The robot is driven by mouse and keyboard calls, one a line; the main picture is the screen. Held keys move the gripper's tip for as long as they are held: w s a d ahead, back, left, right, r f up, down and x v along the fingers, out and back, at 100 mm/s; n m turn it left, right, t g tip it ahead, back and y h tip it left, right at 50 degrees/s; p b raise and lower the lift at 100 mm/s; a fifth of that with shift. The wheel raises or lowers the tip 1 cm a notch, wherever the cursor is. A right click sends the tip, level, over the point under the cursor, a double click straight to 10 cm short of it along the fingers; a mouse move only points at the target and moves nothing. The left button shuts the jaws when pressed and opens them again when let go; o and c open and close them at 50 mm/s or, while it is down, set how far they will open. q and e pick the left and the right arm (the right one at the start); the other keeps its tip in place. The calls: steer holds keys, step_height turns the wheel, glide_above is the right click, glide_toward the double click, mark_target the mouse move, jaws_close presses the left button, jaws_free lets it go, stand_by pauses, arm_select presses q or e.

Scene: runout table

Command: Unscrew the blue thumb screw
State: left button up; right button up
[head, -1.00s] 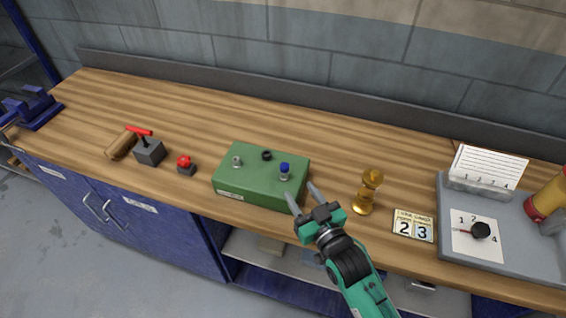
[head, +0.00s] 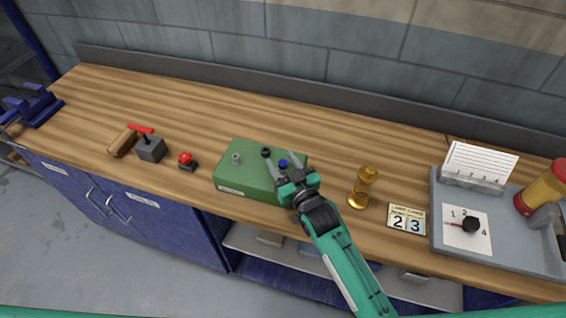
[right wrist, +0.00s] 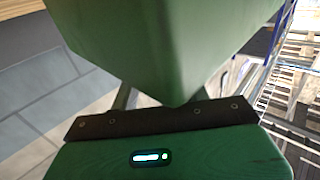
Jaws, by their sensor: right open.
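A green box (head: 235,180) sits at the front middle of the wooden bench. The blue thumb screw (head: 283,163) stands on its top near the right end; only its blue cap shows clearly. My right gripper (head: 281,158) is open over the right part of the box. In the head view its fingers appear on either side of the blue cap; I cannot tell whether they touch it. The right wrist view shows no screw. My left gripper is not in view.
A grey screw (head: 236,158) and a black one (head: 266,152) share the box top. A red button (head: 186,160) and a red-handled lever (head: 150,147) stand left. A brass piece (head: 364,186), a number card (head: 407,218) and a grey tray (head: 510,252) lie right. The back of the bench is clear.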

steer(key=c, duration=1)
jaws_close()
